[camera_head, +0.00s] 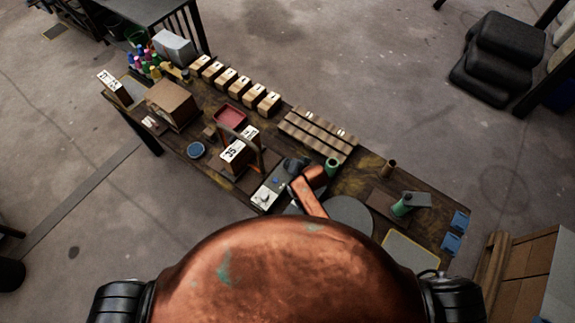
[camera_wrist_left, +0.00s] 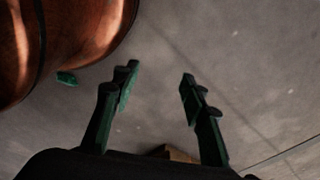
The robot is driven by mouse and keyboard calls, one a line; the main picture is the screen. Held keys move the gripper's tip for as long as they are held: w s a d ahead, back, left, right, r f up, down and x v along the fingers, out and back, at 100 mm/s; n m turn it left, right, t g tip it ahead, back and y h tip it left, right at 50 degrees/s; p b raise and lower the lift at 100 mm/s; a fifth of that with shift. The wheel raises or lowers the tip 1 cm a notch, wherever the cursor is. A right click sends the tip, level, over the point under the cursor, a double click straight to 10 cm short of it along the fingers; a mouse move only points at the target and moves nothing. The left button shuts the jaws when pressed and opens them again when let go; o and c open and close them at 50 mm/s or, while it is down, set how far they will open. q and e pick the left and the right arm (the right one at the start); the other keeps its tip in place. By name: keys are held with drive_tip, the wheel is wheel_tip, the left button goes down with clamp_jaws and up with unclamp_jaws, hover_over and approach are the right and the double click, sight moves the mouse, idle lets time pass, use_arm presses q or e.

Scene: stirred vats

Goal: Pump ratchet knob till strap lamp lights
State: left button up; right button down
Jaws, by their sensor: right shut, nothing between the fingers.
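A pale panel (camera_head: 265,196) with small bluish knobs or buttons lies on the bench near its front edge. Beside it stands a dark red-brown block with a white "35" label (camera_head: 233,151) under a wooden frame. I cannot tell which part is the ratchet knob or whether a strap lamp is lit. My right gripper (camera_head: 284,170) is shut and empty, close to the panel and block; contact cannot be told. My left gripper, in the left wrist view (camera_wrist_left: 160,78), is open with nothing between its fingers, above the grey floor.
A grey round plate (camera_head: 349,214) lies right of my right arm.

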use_arm(q)
drive_tip(key=shift+s, duration=1.15)
drive_tip(key=shift+w, duration=0.4)
drive_tip(key=shift+f, duration=0.1)
use_arm(e)
drive_tip(key=shift+f, duration=0.4)
use_arm(q)
drive_tip(key=shift+s+f+b, duration=0.1)
drive_tip(key=shift+f+b, duration=0.5)
drive_tip(key=shift+b, duration=0.05)
use_arm(e)
drive_tip(key=shift+f, duration=1.35)
use_arm(q)
drive_tip(key=shift+r, duration=0.1)
use_arm(e)
drive_tip(key=shift+r, duration=0.1)
use_arm(q)
drive_tip(key=shift+r+p, duration=1.8)
drive_tip(key=shift+p, duration=0.1)
use_arm(e)
drive_tip(key=shift+r, duration=1.65)
use_arm(q)
drive_tip(key=shift+r, duration=0.15)
use_arm(e)
drive_tip(key=shift+r, duration=0.1)
